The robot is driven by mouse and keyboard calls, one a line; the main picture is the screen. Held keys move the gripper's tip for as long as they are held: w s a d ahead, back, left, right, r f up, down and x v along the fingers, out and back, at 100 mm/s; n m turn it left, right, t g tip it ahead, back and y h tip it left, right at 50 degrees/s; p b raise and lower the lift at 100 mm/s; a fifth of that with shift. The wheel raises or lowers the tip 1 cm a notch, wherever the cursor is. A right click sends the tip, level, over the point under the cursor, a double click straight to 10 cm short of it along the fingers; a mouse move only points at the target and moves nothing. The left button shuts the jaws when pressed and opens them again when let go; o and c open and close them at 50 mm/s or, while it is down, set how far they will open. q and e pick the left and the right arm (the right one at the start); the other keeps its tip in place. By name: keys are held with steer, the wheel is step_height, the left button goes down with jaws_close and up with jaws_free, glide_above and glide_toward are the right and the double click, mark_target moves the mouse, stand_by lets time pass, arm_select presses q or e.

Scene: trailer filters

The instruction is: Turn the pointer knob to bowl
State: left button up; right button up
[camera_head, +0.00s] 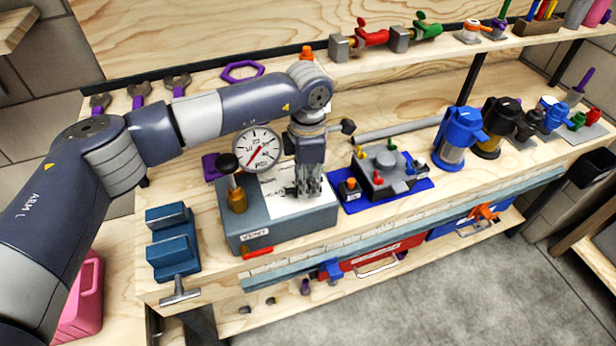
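My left gripper (308,188) points straight down over the right part of a grey-blue test box (285,233). Its fingertips are at or just above the box's top, beside a white printed sheet (278,200). The pointer knob cannot be made out; the gripper may cover it. The fingers are small and blurred, so I cannot tell whether they are apart or hold anything. A round gauge (257,149) with a red needle stands at the back of the box. A black ball-topped plunger (232,174) stands at its left. My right gripper is out of view.
A blue vise (172,240) stands left of the box. A grey manifold (388,168) on a blue mat lies to the right, near blue (460,135) and black-yellow (497,125) filter housings.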

arm_select(q)
steer(key=shift+c, duration=0.3)
steer(key=c, duration=0.5)
jaws_close()
steer(key=shift+f+m+b, duration=0.1)
steer(key=shift+m+b, duration=0.2)
steer(key=shift+b, duration=0.2)
steer(key=shift+s+f+m+b, duration=0.1)
steer(key=shift+m+b, duration=0.4)
steer(key=shift+b, duration=0.25)
steer(key=m+b, duration=0.3)
steer(key=shift+s, duration=0.3)
steer(key=shift+s+a+r+m+b, duration=0.1)
steer(key=shift+s+m+b, duration=0.05)
steer(key=shift+m+b, duration=0.55)
steer(key=shift+s+a+r+m+b, duration=0.1)
steer(key=shift+s+m+b, duration=0.05)
steer(key=shift+m+b, duration=0.55)
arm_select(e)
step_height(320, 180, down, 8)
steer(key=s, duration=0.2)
arm_select(q)
steer(key=shift+m, duration=0.3)
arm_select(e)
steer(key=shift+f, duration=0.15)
arm_select(q)
steer(key=shift+r, duration=0.1)
